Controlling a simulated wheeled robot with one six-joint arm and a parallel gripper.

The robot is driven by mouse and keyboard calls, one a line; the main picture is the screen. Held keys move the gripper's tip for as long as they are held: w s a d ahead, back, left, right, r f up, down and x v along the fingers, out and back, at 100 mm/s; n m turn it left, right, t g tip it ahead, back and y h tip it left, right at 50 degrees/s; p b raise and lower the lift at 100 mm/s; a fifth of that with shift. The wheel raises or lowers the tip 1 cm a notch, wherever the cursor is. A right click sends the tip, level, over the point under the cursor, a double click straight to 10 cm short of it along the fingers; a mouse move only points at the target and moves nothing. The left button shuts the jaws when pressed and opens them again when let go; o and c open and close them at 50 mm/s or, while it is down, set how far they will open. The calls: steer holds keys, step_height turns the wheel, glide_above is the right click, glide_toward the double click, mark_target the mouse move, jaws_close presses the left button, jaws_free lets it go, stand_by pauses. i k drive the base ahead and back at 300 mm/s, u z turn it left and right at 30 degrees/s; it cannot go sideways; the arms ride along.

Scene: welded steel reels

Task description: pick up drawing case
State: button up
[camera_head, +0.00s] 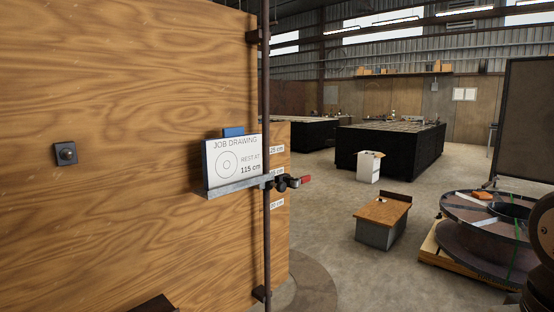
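The drawing case (232,164) is a flat white-faced panel with a blue edge and a blue tab on top. It reads "JOB DRAWING" and "REST AT 115 cm" and has a circle drawing. It stands nearly upright on a grey metal ledge (234,187), in front of a wooden wall. The ledge is clamped to a thin vertical pole (265,120) by a dark clamp with a red handle (299,179). My gripper is not visible in the head view.
White height labels in cm (277,149) show on the wood behind the pole. A low wood-topped bench (382,211), a white bin (369,168) and dark tables (392,150) stand beyond. A large steel reel (475,240) lies at right. Concrete floor (330,215) is open between.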

mark_target(237, 157)
steer(key=z, duration=0.1)
steer(key=i, duration=1.1)
steer(key=u, duration=0.15)
